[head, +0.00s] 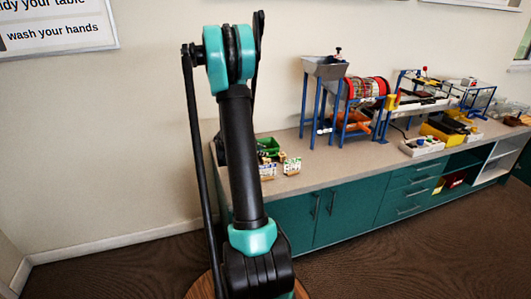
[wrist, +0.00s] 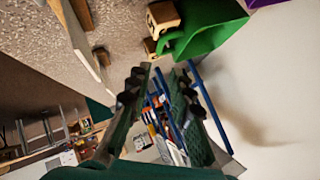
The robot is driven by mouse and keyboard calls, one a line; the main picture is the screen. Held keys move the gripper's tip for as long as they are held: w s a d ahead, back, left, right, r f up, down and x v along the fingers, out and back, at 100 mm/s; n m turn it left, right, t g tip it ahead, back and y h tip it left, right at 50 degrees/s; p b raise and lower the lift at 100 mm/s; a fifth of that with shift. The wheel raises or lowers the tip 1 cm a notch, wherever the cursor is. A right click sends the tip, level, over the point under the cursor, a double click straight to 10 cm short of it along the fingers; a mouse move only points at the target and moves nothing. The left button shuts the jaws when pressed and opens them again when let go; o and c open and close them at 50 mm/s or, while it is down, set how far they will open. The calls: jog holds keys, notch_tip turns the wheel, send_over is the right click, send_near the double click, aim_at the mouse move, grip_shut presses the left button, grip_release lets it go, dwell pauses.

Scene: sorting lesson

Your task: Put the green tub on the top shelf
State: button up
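The green tub (head: 268,145) sits at the near left end of the counter, partly behind my arm in the head view. In the wrist view a green container (wrist: 212,28), which looks like the tub, is cut by the upper edge. My gripper (wrist: 160,90) is open, its two dark fingers apart with nothing held between them; the tub lies beyond the fingertips. The gripper cannot be made out in the head view. White open shelves (head: 500,155) are at the far right end of the counter; which shelf is the top one meant is unclear.
Small patterned boxes (head: 292,166) stand beside the tub. A blue-legged machine with a hopper (head: 325,68) stands on the counter (head: 350,160), with trays and a yellow bin (head: 442,133) further right. A wall is close behind the tub. The floor in front is clear.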

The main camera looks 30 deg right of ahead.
aim_at(268, 151)
jog(key=x, duration=0.5)
jog(key=shift+d, duration=0.1)
jog(key=shift+w+x, duration=0.2)
jog(key=shift+x, duration=2.35)
jog(key=shift+a+f, duration=0.1)
jog(key=shift+a, duration=0.15)
jog(key=shift+c, duration=0.5)
grip_shut()
